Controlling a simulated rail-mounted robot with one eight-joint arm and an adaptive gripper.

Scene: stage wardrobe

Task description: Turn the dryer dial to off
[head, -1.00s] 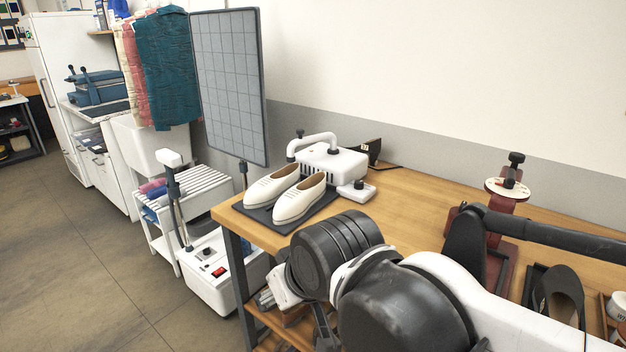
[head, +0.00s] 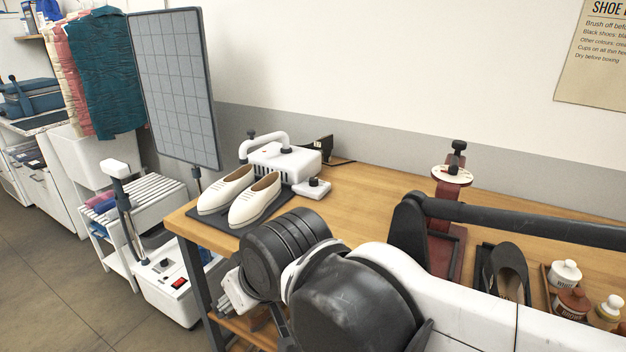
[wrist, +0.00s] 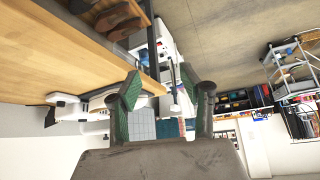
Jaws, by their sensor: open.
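The white shoe dryer (head: 285,165) with a looped tube stands on the wooden workbench. Its small white control box (head: 312,189) carries a black dial (head: 314,182) at its right front; the dial's setting is too small to read. A pair of cream shoes (head: 240,195) sits on a dark mat in front of it. My gripper is open and empty in the wrist view (wrist: 160,98), its green-padded fingers apart. It hangs off the bench's front edge, mostly hidden behind my arm in the head view. The dryer seems to show at the left of the wrist view, tilted.
A red stand with a white disc (head: 452,172) and a black shoe (head: 507,272) stand further right on the workbench (head: 365,190). Bottles (head: 566,274) sit at the right end. A grey gridded panel (head: 176,90) and a white steamer (head: 175,290) stand left of the bench.

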